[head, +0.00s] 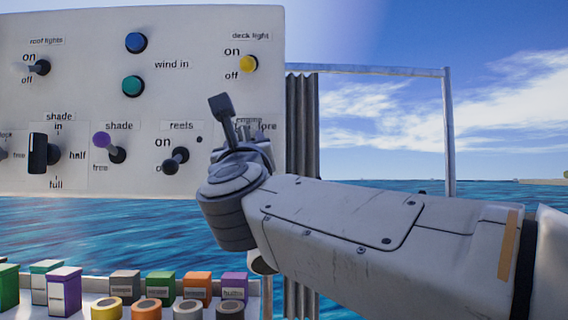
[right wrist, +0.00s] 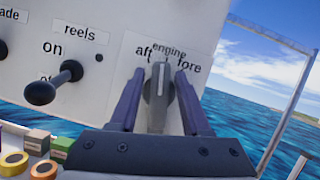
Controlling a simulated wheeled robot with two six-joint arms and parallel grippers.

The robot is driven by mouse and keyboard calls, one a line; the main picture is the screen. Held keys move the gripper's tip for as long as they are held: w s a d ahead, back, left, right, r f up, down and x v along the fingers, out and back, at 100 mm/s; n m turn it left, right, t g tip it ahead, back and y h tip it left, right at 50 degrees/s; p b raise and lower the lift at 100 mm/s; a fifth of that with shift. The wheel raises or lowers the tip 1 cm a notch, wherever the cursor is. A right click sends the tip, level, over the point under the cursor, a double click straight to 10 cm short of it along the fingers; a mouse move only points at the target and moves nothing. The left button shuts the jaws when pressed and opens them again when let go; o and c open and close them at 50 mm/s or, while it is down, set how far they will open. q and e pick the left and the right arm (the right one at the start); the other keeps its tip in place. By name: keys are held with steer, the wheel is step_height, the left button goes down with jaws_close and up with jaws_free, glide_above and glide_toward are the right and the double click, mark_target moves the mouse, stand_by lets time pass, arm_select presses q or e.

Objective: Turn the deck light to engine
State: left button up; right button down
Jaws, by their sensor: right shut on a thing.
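The deck light switch (head: 248,63) is a yellow knob with a dark base at the upper right of the white panel, beside the words "on" and "off". The engine knob (right wrist: 159,92) is a grey pointer with a white line, under the label "engine" and between "aft" and "fore". It points up, roughly between the two words. My right gripper (right wrist: 159,104) is shut on the engine knob, one finger on each side. In the head view my right gripper (head: 244,136) hides most of that knob. My left gripper is not in view.
The white panel (head: 200,85) also bears the reels lever (head: 175,160), a purple shade lever (head: 104,141), a black shade knob (head: 40,153), and blue and green buttons. Several coloured boxes and rolls stand below. A metal frame (head: 448,130) rises at the right.

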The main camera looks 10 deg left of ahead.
steer(key=shift+f+m+t+h+b, duration=0.15)
steer(key=shift+m+t+h+b, duration=0.15)
steer(key=shift+m+h+b, duration=1)
steer(key=shift+m+y+p, duration=0.3)
steer(key=shift+m+y, duration=0.1)
steer(key=c, duration=0.7)
jaws_free()
steer(key=shift+d, duration=0.1)
steer(key=b+v, duration=0.6)
steer(key=v, duration=0.4)
steer(key=shift+s, duration=0.15)
